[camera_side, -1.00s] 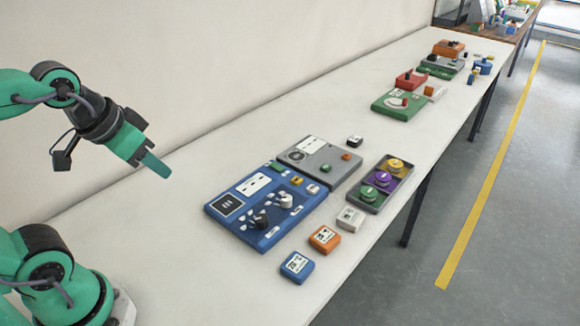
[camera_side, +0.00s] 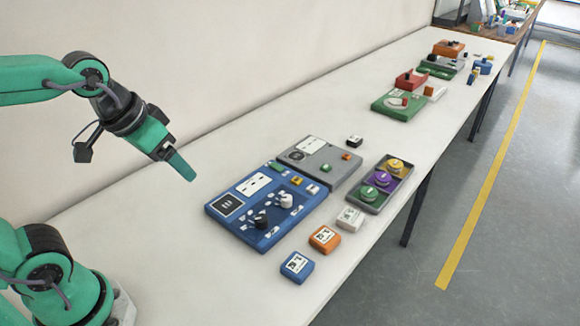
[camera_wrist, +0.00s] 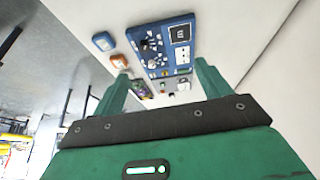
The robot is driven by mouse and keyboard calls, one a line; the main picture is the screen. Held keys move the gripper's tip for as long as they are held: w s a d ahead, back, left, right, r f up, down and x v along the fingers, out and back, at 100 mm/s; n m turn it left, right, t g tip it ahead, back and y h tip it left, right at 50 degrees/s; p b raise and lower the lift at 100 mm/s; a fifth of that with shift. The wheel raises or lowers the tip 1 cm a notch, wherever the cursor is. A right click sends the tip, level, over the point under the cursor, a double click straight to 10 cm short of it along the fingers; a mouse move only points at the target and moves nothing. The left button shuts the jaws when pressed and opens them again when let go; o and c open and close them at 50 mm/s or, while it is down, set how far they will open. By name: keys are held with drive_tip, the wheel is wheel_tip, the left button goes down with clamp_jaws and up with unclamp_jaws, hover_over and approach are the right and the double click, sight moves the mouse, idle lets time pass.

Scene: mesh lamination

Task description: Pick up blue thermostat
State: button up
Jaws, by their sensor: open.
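The blue thermostat (camera_side: 297,267) is a small square block with a white-and-black label on top. It lies flat on the table near the front edge, in front of the blue panel (camera_side: 226,208). It also shows in the wrist view (camera_wrist: 104,41), at the upper left. My gripper (camera_side: 184,168) is above the table to the left of the blue panel, well apart from the thermostat. In the wrist view its two fingers (camera_wrist: 160,85) are spread, with nothing held between them.
An orange block (camera_side: 325,239) and a white block (camera_side: 350,219) stand in a row behind the thermostat. A grey panel (camera_side: 345,172) adjoins the blue one. A tray (camera_side: 369,207) holds coloured round pieces. The table's left part is clear; a wall runs behind.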

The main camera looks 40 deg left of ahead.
drive_tip(key=w+d+f+g, duration=0.3)
drive_tip(key=w+d+f, duration=0.2)
drive_tip(key=w+d, duration=0.4)
drive_tip(key=g, duration=0.2)
approach(297, 264)
drive_tip(key=shift+a+f+n, duration=0.1)
drive_tip(key=shift+a+n, duration=0.15)
drive_tip(key=shift+n, duration=0.05)
drive_tip(key=shift+d+f, duration=0.35)
drive_tip(key=shift+f, duration=1.35)
drive_tip(key=shift+d+f, duration=0.1)
drive_tip(key=shift+f, duration=2.45)
